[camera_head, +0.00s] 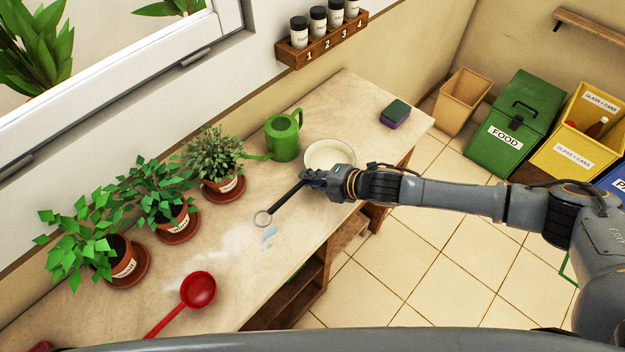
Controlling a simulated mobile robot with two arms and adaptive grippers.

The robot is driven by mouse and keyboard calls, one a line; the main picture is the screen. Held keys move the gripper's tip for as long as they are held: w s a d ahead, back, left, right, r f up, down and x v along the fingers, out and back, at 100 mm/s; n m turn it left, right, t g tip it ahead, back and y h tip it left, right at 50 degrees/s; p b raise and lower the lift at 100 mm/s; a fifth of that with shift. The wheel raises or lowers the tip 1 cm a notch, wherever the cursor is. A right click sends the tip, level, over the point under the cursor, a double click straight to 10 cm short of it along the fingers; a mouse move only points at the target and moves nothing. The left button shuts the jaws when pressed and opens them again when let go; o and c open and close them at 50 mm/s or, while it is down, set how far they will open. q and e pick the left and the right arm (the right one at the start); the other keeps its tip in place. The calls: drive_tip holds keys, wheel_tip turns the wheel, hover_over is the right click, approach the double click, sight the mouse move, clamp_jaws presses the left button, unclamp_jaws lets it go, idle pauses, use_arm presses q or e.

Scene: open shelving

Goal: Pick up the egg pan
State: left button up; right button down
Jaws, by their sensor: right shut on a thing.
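The egg pan (328,151) is a small round cream pan with a long black handle that ends in a ring. It is on or just above the right part of the wooden counter (352,105); I cannot tell whether it touches. My right gripper (314,180) is shut on the handle close to the pan's bowl and hides that part of it. The handle sticks out from the gripper toward the lower left. My left gripper is not in view.
A green watering can (283,138) stands close to the pan's left. Several potted herbs line the wall side. A red ladle-like pan (198,290) lies at the front left, near white powder and a blue spill (269,234). A sponge (396,113) lies at the far right end.

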drive_tip(key=s+a+r+b, duration=0.2)
drive_tip(key=s+r+b, duration=0.1)
drive_tip(key=s+r, duration=0.8)
drive_tip(key=s, duration=0.2)
drive_tip(key=shift+s+a+r, duration=0.2)
drive_tip(key=shift+s+a, duration=0.05)
drive_tip(key=shift+s, duration=0.15)
